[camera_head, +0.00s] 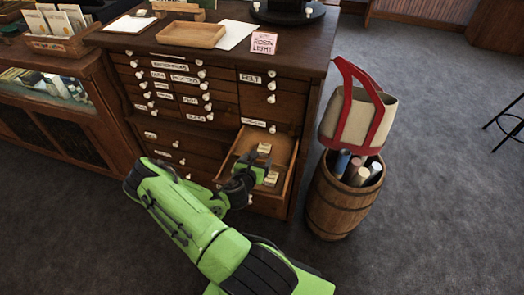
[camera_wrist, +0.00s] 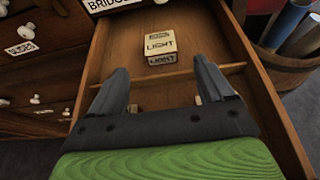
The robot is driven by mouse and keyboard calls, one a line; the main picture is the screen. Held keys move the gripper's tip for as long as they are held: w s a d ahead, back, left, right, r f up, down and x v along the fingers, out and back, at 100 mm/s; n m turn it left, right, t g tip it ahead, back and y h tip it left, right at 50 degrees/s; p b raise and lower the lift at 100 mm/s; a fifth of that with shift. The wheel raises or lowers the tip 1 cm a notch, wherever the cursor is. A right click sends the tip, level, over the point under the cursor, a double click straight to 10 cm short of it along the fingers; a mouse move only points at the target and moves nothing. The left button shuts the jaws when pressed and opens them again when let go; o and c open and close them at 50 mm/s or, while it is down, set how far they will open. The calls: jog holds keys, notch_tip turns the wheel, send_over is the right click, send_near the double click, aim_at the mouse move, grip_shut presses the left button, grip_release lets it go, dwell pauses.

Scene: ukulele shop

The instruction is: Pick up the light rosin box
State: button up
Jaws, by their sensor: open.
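The light rosin box (camera_wrist: 160,45) is a small cream box with "LIGHT" on its top and front. It lies in the back compartment of the open drawer (camera_wrist: 103,50), behind a thin wooden divider. In the head view a small pale box (camera_head: 265,148) shows toward the drawer's back, its label too small to read. My gripper (camera_wrist: 160,69) is open and empty over the drawer, its fingers pointing toward the light box. The box is ahead of the fingertips, between their lines, and apart from them. In the head view my gripper (camera_head: 257,164) is partly dark against the drawer.
Another pale box (camera_head: 270,179) lies nearer the drawer's front. A pink "rosin light" card (camera_head: 264,43) and wooden tray (camera_head: 192,34) stand on the cabinet. A barrel (camera_head: 342,200) of rolls with a red-trimmed bag (camera_head: 340,118) stands close right. Open carpet lies further right.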

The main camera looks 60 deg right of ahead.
aim_at(265, 148)
jog(key=x, duration=0.8)
jog(key=shift+d+r+b, duration=0.3)
jog(key=shift+d+b, duration=0.05)
jog(key=shift+d, duration=0.15)
jog(key=c, duration=1)
jog(key=shift+c, duration=0.2)
notch_tip(265, 148, up, 28)
jog(key=p, duration=1.2)
jog(key=shift+p, duration=0.3)
